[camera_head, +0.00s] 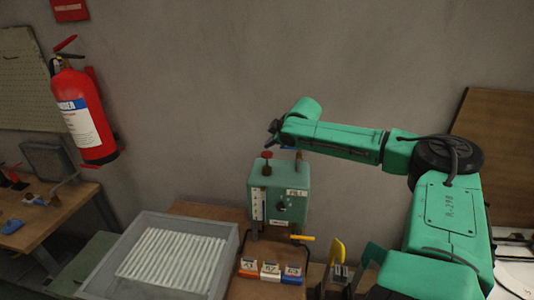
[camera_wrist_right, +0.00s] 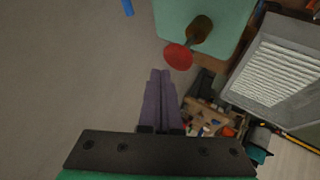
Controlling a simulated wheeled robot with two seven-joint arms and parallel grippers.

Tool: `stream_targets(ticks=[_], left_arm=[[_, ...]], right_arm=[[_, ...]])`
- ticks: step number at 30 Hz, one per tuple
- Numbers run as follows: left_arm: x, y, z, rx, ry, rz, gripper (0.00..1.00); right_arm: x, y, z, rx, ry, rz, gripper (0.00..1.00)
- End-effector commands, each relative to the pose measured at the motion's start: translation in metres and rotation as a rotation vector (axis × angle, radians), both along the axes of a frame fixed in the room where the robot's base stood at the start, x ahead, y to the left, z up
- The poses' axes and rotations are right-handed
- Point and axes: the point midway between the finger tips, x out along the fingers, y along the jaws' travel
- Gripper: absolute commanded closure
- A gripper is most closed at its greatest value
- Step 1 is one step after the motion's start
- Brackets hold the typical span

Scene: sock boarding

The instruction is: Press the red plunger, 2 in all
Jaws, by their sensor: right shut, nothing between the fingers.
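The red plunger (camera_head: 267,155) stands up from the top of a green box-shaped machine (camera_head: 290,187) with a dial and a white scale on its front. My right gripper (camera_head: 273,132) is above the plunger, at the end of my green arm. In the right wrist view, its purple fingers (camera_wrist_right: 160,75) are together and empty. The plunger's round red head (camera_wrist_right: 178,57) shows just beyond and to the right of the fingertips, with a visible gap. My left gripper is not in view.
A grey tray (camera_head: 228,250) of white rods stands left of the machine. Several small labelled bins (camera_head: 270,272) sit in front, near a yellow-tipped lever (camera_head: 302,237). A fire extinguisher (camera_head: 85,110) hangs on the wall at left. The air above the machine's left side is clear.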

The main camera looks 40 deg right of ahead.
Motion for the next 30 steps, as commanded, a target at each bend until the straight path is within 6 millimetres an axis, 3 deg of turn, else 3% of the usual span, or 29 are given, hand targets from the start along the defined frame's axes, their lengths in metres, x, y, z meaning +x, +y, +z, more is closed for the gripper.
stream_targets(ticks=[30], left_arm=[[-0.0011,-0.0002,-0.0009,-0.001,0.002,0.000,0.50]], right_arm=[[0.0001,0.0003,-0.0083,0.000,0.000,0.000,1.00]])
